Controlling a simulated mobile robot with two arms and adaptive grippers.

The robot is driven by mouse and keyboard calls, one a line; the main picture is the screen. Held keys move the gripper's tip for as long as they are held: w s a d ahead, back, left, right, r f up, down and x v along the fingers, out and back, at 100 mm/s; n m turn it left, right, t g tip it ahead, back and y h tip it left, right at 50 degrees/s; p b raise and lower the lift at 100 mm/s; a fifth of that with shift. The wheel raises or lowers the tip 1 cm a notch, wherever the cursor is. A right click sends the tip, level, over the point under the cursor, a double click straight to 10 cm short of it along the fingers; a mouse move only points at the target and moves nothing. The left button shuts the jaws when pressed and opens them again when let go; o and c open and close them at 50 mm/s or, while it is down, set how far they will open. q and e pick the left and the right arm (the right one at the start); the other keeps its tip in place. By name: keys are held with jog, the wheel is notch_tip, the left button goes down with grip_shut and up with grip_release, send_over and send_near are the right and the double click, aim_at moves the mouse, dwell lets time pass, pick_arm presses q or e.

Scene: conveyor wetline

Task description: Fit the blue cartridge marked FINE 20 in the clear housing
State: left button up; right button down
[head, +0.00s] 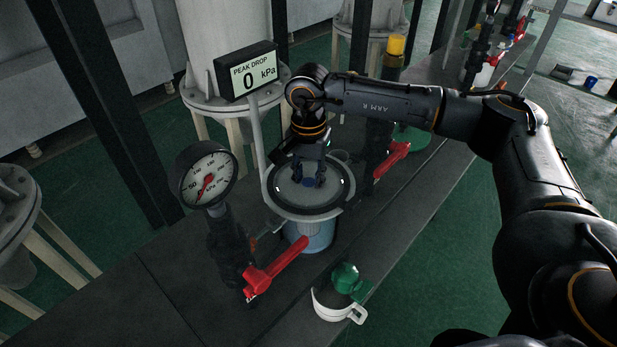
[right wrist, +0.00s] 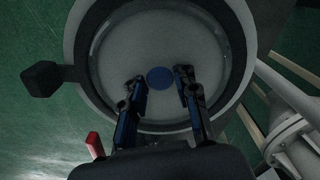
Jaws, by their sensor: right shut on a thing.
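The clear housing (head: 318,238) stands on the dark bench, with a bluish tint low inside it. Its wide dark ring (head: 347,192) surrounds a pale round top. My right gripper (head: 313,181) reaches down from above over the middle of that ring. In the right wrist view its two fingers (right wrist: 161,85) straddle a small round blue top (right wrist: 160,77) at the centre. I take this to be the blue cartridge, held between the fingers. The marking FINE 20 cannot be read, and any body below the blue top is hidden. My left gripper is out of view.
A pressure gauge (head: 208,180) and a PEAK DROP display (head: 246,73) reading 0 kPa stand close by. Red valve handles (head: 276,269) flank the housing. A white cup-like object (head: 337,306) and a green piece (head: 347,279) sit in front. Bare bench (head: 150,285) lies left.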

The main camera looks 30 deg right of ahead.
jog(key=shift+f, duration=0.2)
jog(key=c, duration=0.9)
grip_release()
jog(key=shift+c, duration=0.2)
notch_tip(320, 180, up, 12)
